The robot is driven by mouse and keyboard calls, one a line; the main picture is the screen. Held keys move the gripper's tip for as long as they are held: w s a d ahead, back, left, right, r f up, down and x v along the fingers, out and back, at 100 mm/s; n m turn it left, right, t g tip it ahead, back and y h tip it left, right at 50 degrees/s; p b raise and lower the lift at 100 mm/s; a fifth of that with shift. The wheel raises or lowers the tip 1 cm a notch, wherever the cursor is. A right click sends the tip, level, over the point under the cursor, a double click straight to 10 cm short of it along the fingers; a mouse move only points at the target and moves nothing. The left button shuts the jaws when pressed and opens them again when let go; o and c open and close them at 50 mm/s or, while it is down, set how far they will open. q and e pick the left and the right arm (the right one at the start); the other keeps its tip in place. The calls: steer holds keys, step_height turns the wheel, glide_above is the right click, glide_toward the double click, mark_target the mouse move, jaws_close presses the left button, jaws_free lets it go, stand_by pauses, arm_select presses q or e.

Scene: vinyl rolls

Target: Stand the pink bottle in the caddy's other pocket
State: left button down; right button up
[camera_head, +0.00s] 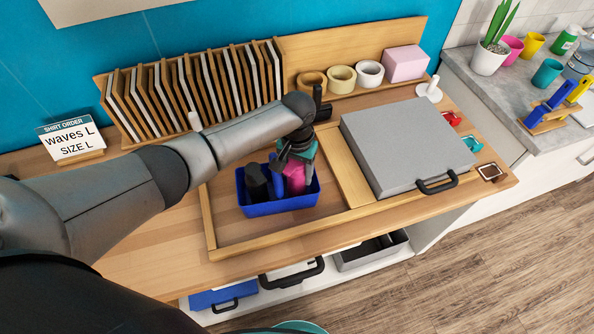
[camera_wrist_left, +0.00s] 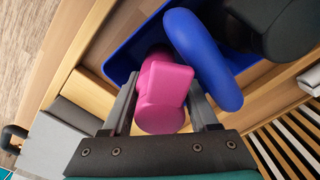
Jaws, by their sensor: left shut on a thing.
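The blue caddy (camera_head: 284,208) stands on the worktop inside a wooden frame, with a raised blue handle (camera_wrist_left: 205,60) across its middle. The pink bottle (camera_head: 296,182) is upright or nearly so, on the right side of the handle, over or inside the right pocket. The caddy's front wall hides its lower end, so I cannot tell if it touches the bottom. A black bottle (camera_head: 256,184) stands in the left pocket. My left gripper (camera_head: 297,157) is above the caddy, its fingers on either side of the pink bottle (camera_wrist_left: 163,92), shut on it. My right gripper is not in view.
A grey heat press (camera_head: 405,145) with a black handle stands right of the caddy. A rack of dark-and-white panels (camera_head: 190,90) is behind. Tape rolls (camera_head: 341,79) and a pink box (camera_head: 405,63) sit on a shelf. Bare worktop lies left of the caddy.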

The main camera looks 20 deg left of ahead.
arm_select(q)
steer(key=shift+f, duration=0.1)
stand_by(0.3)
jaws_free()
steer(key=shift+a+f, duration=0.1)
stand_by(0.3)
